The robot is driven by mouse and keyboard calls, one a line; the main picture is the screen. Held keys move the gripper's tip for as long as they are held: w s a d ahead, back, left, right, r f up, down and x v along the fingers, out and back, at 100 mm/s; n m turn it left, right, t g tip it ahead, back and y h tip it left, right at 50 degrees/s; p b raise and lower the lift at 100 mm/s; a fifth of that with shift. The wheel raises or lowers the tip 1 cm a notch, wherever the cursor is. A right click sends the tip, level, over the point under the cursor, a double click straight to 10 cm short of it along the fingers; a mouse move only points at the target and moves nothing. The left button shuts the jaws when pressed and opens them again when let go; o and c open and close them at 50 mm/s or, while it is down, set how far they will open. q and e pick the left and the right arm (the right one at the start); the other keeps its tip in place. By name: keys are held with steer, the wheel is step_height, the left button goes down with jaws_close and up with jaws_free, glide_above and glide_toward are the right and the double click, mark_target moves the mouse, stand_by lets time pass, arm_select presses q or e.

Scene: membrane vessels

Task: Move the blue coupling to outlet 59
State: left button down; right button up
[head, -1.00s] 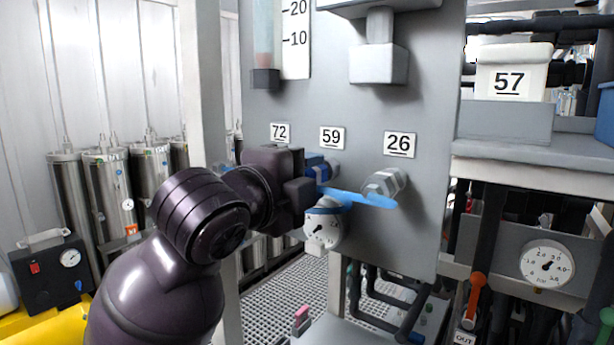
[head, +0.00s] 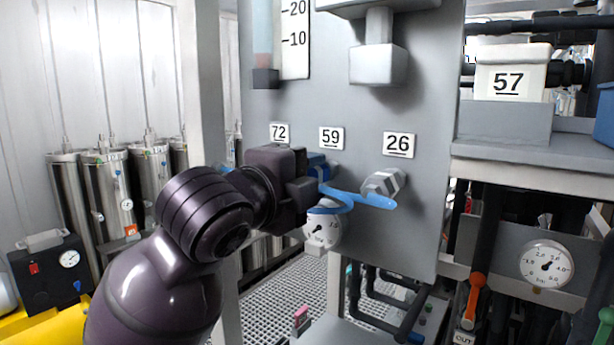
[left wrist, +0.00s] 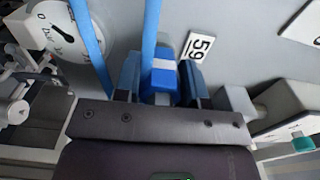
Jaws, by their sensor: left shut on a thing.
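The blue coupling (head: 317,161) is between the fingers of my left gripper (head: 303,187), which is shut on it. In the left wrist view the coupling (left wrist: 163,76) shows a white band, with one finger on each side. It is just below the label 59 (head: 331,138) on the grey panel, close to the grey fitting of outlet 59 (head: 334,171). The gripper hides most of this, so I cannot tell whether the coupling is seated. A light blue hose (head: 345,195) curves from the coupling toward the right. My right gripper is not in view.
Outlet 26 (head: 383,184) sticks out right of outlet 59, close to the hose. A round gauge (head: 321,230) is below the gripper. Label 72 (head: 280,132) is at the left. A shelf with box 57 (head: 508,84) stands at the right.

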arm_select(q)
steer(key=shift+w+d, duration=0.2)
steer(key=shift+w, duration=0.1)
steer(key=c, duration=0.6)
jaws_free()
arm_select(e)
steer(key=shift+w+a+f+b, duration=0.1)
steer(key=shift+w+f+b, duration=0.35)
steer(key=shift+b, duration=0.7)
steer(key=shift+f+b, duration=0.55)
steer(key=shift+b, duration=0.05)
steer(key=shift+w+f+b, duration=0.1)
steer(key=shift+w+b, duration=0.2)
arm_select(q)
steer(key=shift+v, duration=5.4)
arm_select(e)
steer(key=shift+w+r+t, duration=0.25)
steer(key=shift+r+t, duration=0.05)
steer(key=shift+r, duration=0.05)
